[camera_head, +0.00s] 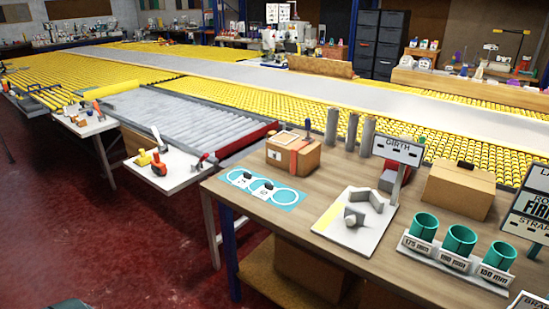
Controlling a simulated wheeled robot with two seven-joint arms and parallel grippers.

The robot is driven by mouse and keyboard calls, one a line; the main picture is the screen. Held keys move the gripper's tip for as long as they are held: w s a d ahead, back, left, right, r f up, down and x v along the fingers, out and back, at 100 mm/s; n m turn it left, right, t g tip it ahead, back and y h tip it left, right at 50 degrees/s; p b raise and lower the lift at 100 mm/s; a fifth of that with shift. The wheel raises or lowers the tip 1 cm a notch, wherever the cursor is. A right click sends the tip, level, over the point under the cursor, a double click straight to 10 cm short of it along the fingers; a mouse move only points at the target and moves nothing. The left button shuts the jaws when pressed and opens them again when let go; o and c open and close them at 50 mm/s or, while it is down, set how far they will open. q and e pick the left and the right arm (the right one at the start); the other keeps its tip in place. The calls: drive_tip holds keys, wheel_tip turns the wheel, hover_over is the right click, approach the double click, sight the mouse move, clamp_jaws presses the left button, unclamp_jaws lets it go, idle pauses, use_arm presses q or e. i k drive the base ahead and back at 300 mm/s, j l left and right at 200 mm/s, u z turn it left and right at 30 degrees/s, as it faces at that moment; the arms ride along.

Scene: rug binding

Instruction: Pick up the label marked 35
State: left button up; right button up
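No label on which I can read 35 shows in the head view. A light-blue mat (290,204) with white rings lies on the wooden table (228,206). Small dark-and-white pieces (267,187) lie on the mat; any markings on them are too small to read. A white board (336,240) with a yellow strip lies right of the mat and carries grey angular pieces (355,218). Neither of my grippers can be made out.
Three green cups (460,239) stand behind size plates at the table's right. A sign reading GIRTH (397,150) stands behind the board. Cardboard boxes (461,187) and grey cylinders (367,136) stand at the back. The table's left front is clear.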

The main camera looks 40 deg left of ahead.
sight(242, 182)
drive_tip(key=u, duration=1.3)
